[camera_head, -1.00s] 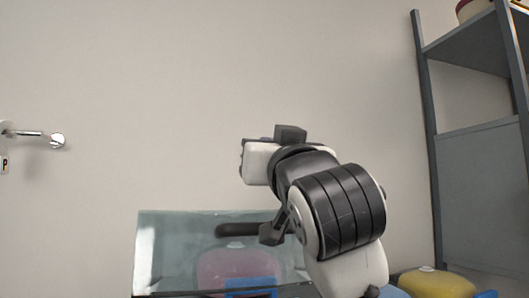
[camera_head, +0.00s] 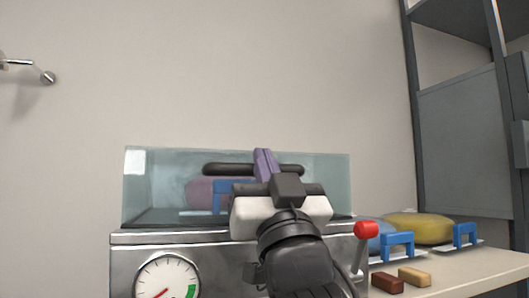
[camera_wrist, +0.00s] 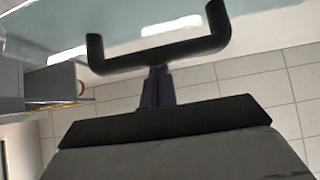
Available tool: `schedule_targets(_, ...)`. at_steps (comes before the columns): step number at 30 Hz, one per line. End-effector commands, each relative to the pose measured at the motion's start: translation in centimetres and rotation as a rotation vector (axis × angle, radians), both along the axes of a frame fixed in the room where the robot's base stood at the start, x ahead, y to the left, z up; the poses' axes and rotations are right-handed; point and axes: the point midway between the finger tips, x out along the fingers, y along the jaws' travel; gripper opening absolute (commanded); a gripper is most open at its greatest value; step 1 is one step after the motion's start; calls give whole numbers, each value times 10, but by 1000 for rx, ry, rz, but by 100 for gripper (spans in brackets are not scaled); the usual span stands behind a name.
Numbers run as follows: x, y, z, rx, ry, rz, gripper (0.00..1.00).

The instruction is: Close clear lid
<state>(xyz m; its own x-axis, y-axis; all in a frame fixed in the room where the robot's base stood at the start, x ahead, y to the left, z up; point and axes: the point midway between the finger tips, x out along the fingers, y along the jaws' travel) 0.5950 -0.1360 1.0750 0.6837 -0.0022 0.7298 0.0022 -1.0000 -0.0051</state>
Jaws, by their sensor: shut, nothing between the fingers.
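The clear lid (camera_head: 335,180) is a see-through bluish panel that stands above the metal machine, with a dark bar handle (camera_head: 222,169) across it. The handle also shows in the wrist view (camera_wrist: 200,47), curving up to the glass at both ends. My gripper (camera_head: 264,156) has purple fingers pressed together, in front of the handle's middle. In the wrist view its fingertips (camera_wrist: 158,72) meet the near side of the bar, at or very close to contact. The bar is not between the fingers. The lid's lower edge is partly hidden by my arm.
The metal machine (camera_head: 200,262) has a round gauge (camera_head: 167,284) in front and a red-knobbed lever (camera_head: 366,230) at right. Pink and blue shapes show through the lid. A yellow item (camera_head: 418,227), blue pieces and two small blocks (camera_head: 414,276) lie on the table right. A grey shelf stands behind.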

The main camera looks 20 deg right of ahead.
Motion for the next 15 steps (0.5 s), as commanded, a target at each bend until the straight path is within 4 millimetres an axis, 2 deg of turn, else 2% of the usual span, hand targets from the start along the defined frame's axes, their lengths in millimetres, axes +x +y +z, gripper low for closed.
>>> schedule_targets(1, 0, 0, -8, 1, 0, 1, 0)
schedule_targets(6, 1, 0, -17, 1, 2, 1, 0)
schedule_targets(15, 4, 0, -21, 1, 12, 2, 0)
